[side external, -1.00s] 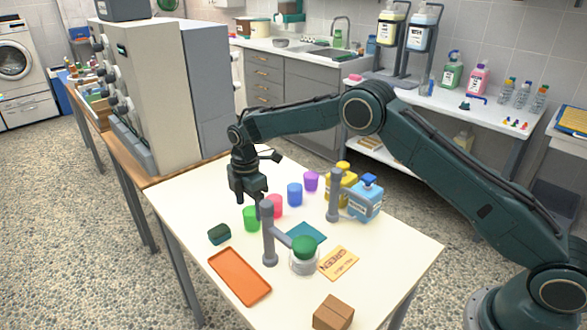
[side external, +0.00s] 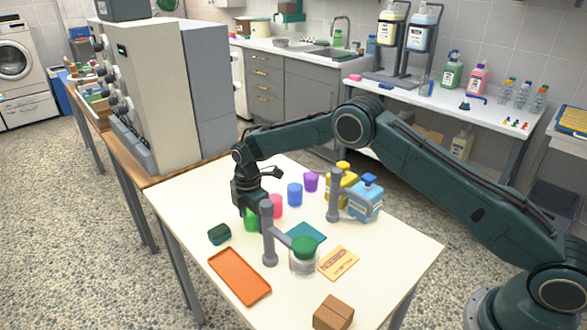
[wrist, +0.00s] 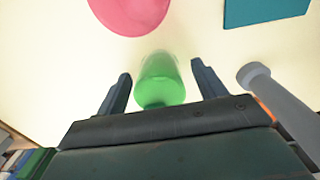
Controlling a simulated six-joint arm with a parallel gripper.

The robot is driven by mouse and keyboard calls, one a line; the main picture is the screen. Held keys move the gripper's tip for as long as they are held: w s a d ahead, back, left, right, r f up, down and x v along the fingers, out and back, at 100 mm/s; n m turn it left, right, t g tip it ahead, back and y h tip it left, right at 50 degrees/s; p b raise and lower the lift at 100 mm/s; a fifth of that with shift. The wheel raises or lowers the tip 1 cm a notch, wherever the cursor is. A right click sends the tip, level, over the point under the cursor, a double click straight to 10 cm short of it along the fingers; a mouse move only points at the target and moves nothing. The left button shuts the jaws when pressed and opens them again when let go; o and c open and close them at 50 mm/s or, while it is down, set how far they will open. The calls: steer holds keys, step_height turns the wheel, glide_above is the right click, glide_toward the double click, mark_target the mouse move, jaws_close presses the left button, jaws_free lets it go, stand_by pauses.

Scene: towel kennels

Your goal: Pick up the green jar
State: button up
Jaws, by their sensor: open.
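The green jar (side external: 250,222) is a small bright green vessel standing on the cream table, partly hidden by my gripper in the side view. In the wrist view the green jar (wrist: 160,82) lies between the two fingers, with a gap on each side. My gripper (side external: 248,211) points down over the jar. Its fingers, also in the wrist view (wrist: 160,75), are open and hold nothing. A clear jar with a green lid (side external: 303,245) stands separately, nearer the front.
A pink cup (side external: 276,206) stands close behind the green jar, with blue (side external: 295,195) and purple (side external: 311,181) cups beyond. A grey post (side external: 268,235) rises just right of my gripper. A dark green block (side external: 219,234) and orange tray (side external: 240,276) lie in front.

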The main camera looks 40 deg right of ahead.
steer(key=shift+c, duration=0.4)
steer(key=c, duration=1)
steer(key=shift+r, duration=0.1)
step_height(320, 180, up, 20)
steer(key=shift+f, duration=0.1)
